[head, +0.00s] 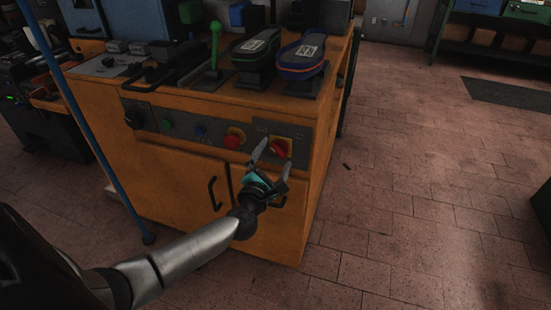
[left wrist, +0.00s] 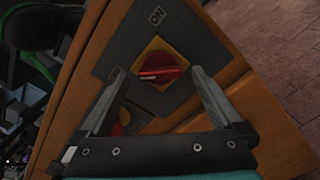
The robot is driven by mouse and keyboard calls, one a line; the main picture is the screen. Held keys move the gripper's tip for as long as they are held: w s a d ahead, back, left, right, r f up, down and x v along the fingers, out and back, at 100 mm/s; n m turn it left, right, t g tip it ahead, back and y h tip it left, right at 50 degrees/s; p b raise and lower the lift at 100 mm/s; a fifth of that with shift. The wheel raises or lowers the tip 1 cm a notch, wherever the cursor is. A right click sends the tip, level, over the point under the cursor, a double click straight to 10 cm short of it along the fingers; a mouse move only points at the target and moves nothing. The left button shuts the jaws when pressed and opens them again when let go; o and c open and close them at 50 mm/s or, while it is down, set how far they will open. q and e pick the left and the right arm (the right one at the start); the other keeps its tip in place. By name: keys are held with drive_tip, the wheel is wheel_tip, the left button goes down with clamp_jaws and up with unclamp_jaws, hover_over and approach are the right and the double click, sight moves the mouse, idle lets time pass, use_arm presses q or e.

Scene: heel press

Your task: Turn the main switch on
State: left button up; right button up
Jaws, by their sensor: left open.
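The main switch (head: 280,147) is a red rotary knob on a yellow plate, at the right end of the grey control panel on the orange machine's front. In the left wrist view the knob (left wrist: 160,70) shows its raised red grip, with "ON" lettering on the panel beyond it. My left gripper (head: 272,155) is open in front of the switch. In the left wrist view its two fingers (left wrist: 160,92) stand on either side of the knob, with nothing held; contact cannot be told. My right gripper is not in view.
The panel also carries a red button (head: 234,138), a blue button (head: 200,131), a green button (head: 167,126) and a black knob (head: 133,118). A green-knobbed lever (head: 214,45) and two shoe forms (head: 303,56) stand on top. The tiled floor (head: 400,190) at right is mostly clear.

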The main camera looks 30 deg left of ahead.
use_arm(q)
drive_tip(key=shift+w+a, duration=0.1)
drive_tip(key=shift+w, duration=0.35)
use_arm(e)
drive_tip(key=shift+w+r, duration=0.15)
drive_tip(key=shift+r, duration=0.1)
use_arm(q)
drive_tip(key=c, duration=1.4)
